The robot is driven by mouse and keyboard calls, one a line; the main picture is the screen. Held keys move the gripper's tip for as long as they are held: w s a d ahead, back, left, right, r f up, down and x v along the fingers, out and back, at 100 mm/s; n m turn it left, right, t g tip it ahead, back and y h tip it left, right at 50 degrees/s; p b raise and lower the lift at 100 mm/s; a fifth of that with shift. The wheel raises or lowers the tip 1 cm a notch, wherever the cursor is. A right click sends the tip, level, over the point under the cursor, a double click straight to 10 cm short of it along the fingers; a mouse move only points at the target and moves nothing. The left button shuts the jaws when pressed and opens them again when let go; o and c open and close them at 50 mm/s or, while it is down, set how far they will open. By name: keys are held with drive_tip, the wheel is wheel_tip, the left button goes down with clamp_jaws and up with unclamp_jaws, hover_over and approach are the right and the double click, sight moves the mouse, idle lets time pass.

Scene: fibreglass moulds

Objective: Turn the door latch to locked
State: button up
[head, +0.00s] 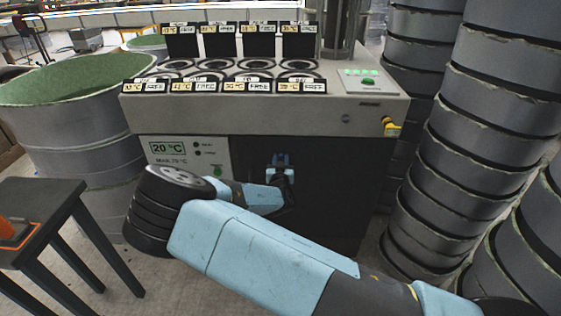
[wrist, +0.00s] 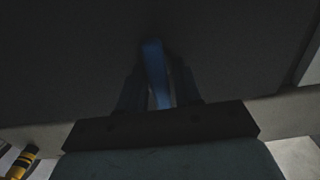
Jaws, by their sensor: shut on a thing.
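The door latch is a blue handle (head: 281,160) on the dark front door (head: 330,190) of the grey machine. In the head view only its upper part shows above my gripper (head: 282,176). In the wrist view the blue latch (wrist: 154,62) runs nearly up and down the picture, tilted slightly, between the dark fingers of my gripper (wrist: 160,92). My gripper is shut on the latch. Its lower part is hidden by the fingers, and the view is dark. No lock marking can be read.
The machine's top (head: 230,75) holds several round wells with FREE labels. A green-lit panel (head: 367,80) is at its right. Stacked grey moulds (head: 450,160) stand close on the right. A grey drum (head: 80,110) and a dark stool (head: 50,205) stand left.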

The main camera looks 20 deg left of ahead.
drive_tip(key=shift+m, duration=0.3)
drive_tip(key=m, duration=0.3)
drive_tip(key=shift+w+d+m, duration=0.1)
drive_tip(key=shift+d+m, duration=0.05)
drive_tip(key=shift+m, duration=0.15)
drive_tip(key=m, duration=0.4)
drive_tip(key=shift+d, duration=0.15)
drive_tip(key=shift+d+f+m, duration=0.1)
drive_tip(key=shift+f+m, duration=0.05)
drive_tip(key=shift+m, duration=1.45)
drive_tip(key=shift+f+m, duration=0.15)
drive_tip(key=shift+m, duration=1.45)
drive_tip(key=shift+d+f+m, duration=0.1)
drive_tip(key=shift+f+m, duration=0.05)
drive_tip(key=shift+m, duration=1.45)
drive_tip(key=o, duration=0.8)
drive_tip(key=shift+c, duration=0.2)
drive_tip(key=shift+a, duration=0.1)
